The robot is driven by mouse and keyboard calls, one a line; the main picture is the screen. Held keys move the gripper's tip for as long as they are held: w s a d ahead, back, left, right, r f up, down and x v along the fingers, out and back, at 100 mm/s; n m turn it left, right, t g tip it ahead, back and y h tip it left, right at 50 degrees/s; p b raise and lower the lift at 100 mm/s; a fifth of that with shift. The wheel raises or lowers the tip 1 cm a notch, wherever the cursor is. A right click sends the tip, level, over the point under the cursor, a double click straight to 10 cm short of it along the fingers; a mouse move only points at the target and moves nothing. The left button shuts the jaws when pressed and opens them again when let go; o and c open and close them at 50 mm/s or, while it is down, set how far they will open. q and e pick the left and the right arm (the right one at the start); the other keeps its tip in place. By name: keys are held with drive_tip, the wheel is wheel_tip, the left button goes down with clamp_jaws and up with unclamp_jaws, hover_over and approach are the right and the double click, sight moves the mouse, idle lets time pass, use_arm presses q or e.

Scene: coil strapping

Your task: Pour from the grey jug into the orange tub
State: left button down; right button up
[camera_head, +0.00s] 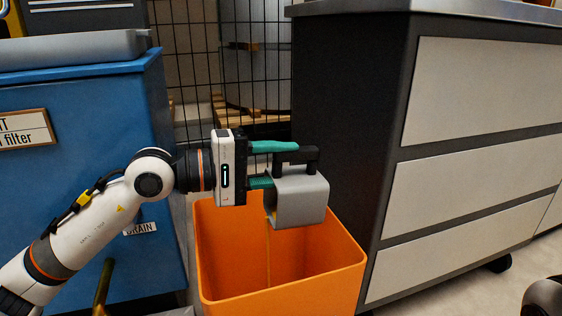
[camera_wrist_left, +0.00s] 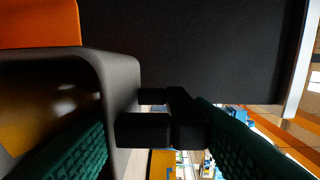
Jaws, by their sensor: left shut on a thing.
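The grey jug (camera_head: 299,200) hangs over the orange tub (camera_head: 280,297), tilted onto its side. Its black handle (camera_head: 309,154) is between the green fingers of my left gripper (camera_head: 284,164), which is shut on it. A thin yellowish line runs down from the jug into the tub and looks like a poured stream. In the left wrist view the jug's grey wall (camera_wrist_left: 112,75) and black handle (camera_wrist_left: 184,120) show between the fingers, with an amber patch inside the jug. The tub (camera_wrist_left: 38,22) shows at the top left there. The tub's bottom is mostly hidden.
A blue cabinet (camera_head: 90,120) stands left of the tub. A dark cabinet with pale drawers (camera_head: 470,165) stands close on the right. A wire mesh fence (camera_head: 190,60) is behind. The tub sits in the narrow gap between the cabinets.

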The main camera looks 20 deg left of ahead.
use_arm(q)
drive_tip(key=shift+s+a+f+h, duration=0.25)
drive_tip(key=shift+h, duration=0.15)
drive_tip(key=shift+a+t, duration=0.15)
drive_tip(key=shift+t, duration=0.15)
drive_tip(key=shift+s+a, duration=0.1)
drive_tip(key=shift+s+a+t+h, duration=0.25)
drive_tip(key=shift+a+t+h, duration=0.1)
drive_tip(key=shift+h, duration=0.15)
idle(0.4)
drive_tip(key=shift+s+a+t+h, duration=0.3)
drive_tip(key=shift+a+t+h, duration=0.1)
drive_tip(key=shift+h, duration=0.1)
